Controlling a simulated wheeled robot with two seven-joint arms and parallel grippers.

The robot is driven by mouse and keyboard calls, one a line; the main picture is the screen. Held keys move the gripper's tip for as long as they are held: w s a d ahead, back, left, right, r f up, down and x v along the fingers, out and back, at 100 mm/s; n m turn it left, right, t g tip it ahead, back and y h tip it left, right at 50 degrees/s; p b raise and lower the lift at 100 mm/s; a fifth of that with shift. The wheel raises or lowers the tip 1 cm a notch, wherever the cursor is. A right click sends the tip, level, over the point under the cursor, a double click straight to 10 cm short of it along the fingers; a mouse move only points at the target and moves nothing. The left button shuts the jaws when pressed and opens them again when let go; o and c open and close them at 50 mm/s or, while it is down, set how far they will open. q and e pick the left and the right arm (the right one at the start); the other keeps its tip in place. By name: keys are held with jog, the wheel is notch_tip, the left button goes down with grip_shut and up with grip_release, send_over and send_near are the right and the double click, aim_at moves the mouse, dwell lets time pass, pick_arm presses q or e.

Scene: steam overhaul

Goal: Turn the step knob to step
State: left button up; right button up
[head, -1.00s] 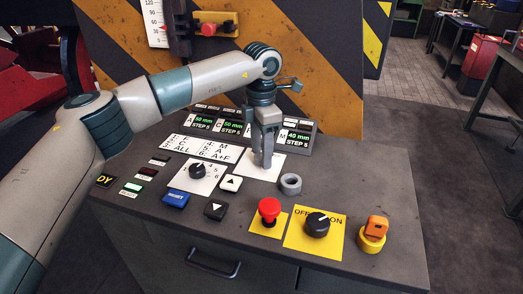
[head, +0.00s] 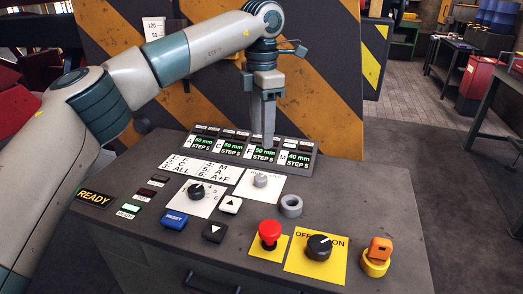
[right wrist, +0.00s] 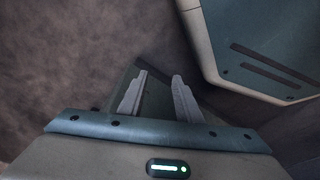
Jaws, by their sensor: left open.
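The step knob, a small light grey knob (head: 261,181), stands on a white plate (head: 271,190) on the grey console top. Its lettering and pointer direction are too small to read surely. My left gripper (head: 262,141) points down just above and behind the knob, clear of it. It is open and holds nothing visible. Its fingers overlap in this view and hide part of the display row (head: 240,150). My right gripper (right wrist: 158,78) shows only in the right wrist view, its two fingers apart with nothing between them.
A black selector knob (head: 197,190) and push buttons are left of the step knob. A grey ring (head: 291,205), red mushroom button (head: 270,234), black off/on knob (head: 319,246) and orange key-like switch (head: 377,257) are right and in front. A striped panel (head: 325,70) rises behind.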

pick_arm(q)
notch_tip(320, 180, up, 5)
jog(key=shift+f, duration=0.1)
pick_arm(e)
jog(key=shift+s+r, duration=0.15)
jog(key=shift+s, duration=0.1)
jog(key=shift+w, duration=0.1)
